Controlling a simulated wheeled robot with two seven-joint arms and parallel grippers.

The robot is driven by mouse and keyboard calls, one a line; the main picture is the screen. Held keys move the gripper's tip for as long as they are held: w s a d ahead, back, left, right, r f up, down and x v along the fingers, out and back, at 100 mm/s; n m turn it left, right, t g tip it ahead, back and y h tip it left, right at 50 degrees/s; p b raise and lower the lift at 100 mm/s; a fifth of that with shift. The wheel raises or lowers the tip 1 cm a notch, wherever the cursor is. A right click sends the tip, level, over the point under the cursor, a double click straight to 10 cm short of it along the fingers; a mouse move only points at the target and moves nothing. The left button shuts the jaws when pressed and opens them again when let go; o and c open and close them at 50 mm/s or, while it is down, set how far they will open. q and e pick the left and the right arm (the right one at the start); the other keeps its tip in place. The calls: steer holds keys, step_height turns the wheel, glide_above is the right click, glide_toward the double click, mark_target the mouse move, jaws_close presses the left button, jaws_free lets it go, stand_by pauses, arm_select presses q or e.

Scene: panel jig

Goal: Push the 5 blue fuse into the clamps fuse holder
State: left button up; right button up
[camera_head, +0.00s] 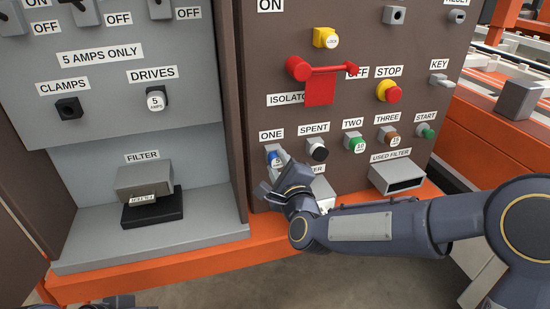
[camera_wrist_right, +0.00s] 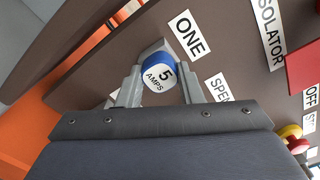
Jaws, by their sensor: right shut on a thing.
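The blue 5 amps fuse (camera_head: 274,160) is at the holder under the ONE label on the brown panel. My right gripper (camera_head: 277,163) is shut on it; in the right wrist view the two fingers grip the fuse (camera_wrist_right: 159,73) from both sides, with its white "5 AMPS" face toward the camera. Whether the fuse is still seated in its holder is hidden. The clamps fuse holder (camera_head: 69,108) is a black square socket on the grey panel at upper left, with no fuse in it. A dark part of my left arm shows at the bottom left edge; its fingers cannot be made out.
The drives holder (camera_head: 156,99) beside it has a 5 amps fuse. A filter block (camera_head: 145,180) sits on the shelf below. Spent, two (camera_head: 354,142) and three fuses stand right of my gripper. A red isolator handle (camera_head: 320,85) juts out above. A brown divider separates the panels.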

mark_target(278, 163)
steer(key=shift+s+d+b, duration=0.2)
steer(key=shift+s+b, duration=0.25)
steer(key=shift+s, duration=0.1)
steer(key=shift+s+d, duration=0.1)
steer(key=shift+s, duration=0.25)
steer(key=shift+b+v, duration=0.75)
steer(key=shift+v, duration=0.45)
